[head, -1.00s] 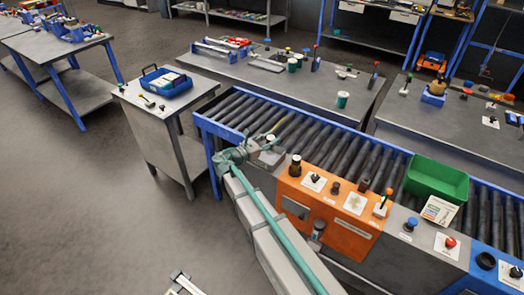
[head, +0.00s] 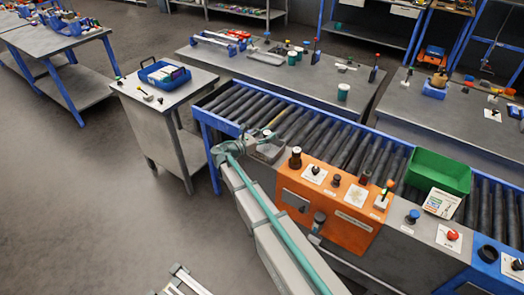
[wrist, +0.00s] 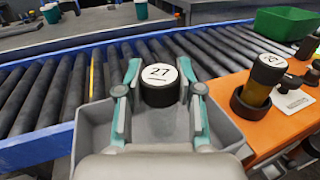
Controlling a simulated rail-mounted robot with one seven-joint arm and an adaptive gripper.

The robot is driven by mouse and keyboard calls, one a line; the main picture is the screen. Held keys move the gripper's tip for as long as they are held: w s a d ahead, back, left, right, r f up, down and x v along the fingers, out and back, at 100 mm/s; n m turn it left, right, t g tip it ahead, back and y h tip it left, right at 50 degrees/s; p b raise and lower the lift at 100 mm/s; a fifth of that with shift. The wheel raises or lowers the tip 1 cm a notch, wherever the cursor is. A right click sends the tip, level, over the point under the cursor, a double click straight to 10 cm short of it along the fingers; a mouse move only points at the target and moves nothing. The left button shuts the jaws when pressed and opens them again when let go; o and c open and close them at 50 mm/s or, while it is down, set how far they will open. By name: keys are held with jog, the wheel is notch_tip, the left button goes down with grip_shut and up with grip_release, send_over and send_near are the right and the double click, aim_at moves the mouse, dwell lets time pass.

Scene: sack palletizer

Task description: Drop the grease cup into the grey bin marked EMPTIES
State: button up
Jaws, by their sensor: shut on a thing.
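My gripper (wrist: 160,86) has its teal fingers on either side of a black round cup (wrist: 160,93) with a white top marked 27, and it is shut on this cup. The cup stays upright between the fingers. A grey open bin (wrist: 88,140) lies beneath and around the fingers in the wrist view. The cup appears over the bin, but its height above the floor of the bin cannot be told. In the head view the grey bin (head: 268,152) sits at the near edge of the roller conveyor. No EMPTIES lettering is readable.
An orange panel (head: 345,228) with knobs stands right of the bin. An amber bottle with a black cap (wrist: 260,82) stands there in a black ring. A green bin (head: 437,172) is farther right on the conveyor (head: 330,133). A side table with a blue tray (head: 165,76) stands left.

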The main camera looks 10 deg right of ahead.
jog(key=shift+f, duration=0.15)
jog(key=o, duration=1.2)
jog(key=v, duration=1.2)
jog(key=shift+s, duration=0.1)
